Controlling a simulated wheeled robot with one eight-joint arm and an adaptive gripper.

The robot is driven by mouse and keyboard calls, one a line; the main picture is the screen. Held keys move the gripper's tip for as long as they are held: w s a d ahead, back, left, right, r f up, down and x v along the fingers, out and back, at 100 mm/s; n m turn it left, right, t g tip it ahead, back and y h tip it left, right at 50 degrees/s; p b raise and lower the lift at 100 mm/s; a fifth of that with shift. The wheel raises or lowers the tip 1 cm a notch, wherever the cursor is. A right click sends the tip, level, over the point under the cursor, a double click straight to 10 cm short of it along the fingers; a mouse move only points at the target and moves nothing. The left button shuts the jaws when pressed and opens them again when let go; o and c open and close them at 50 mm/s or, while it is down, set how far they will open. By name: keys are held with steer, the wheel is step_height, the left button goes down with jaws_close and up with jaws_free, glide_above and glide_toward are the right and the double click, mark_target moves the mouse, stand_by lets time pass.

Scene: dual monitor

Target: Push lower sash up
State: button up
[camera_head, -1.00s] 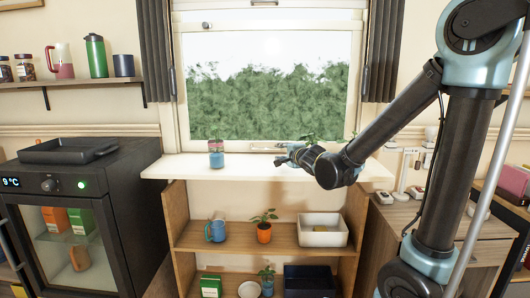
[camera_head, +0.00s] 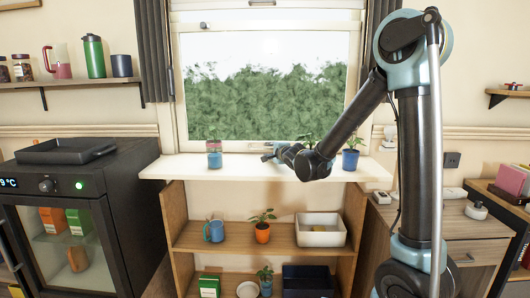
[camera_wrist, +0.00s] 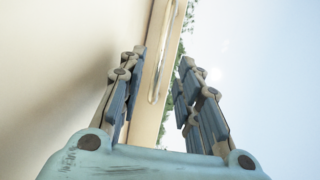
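The lower sash (camera_head: 265,144) is a cream frame around a large pane with hedge and pale sky behind it. Its bottom rail sits low, close above the white sill, in the head view. My gripper (camera_head: 267,155) is just above the sill, in front of that rail near its middle. In the wrist view my gripper (camera_wrist: 160,75) has its two blue-grey fingers well apart, with nothing held between them. A metal handle (camera_wrist: 163,62) on the cream rail (camera_wrist: 152,95) shows beyond and between the fingers. I cannot see any contact.
On the white sill (camera_head: 235,168) a small potted plant (camera_head: 214,156) stands left of my gripper, and a blue-potted plant (camera_head: 350,158) stands right, close to my forearm. A shelf unit (camera_head: 235,236) is below. Dark curtains (camera_head: 156,45) flank the window.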

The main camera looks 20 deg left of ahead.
mark_target(266, 149)
steer(key=shift+x, duration=3.45)
jaws_close()
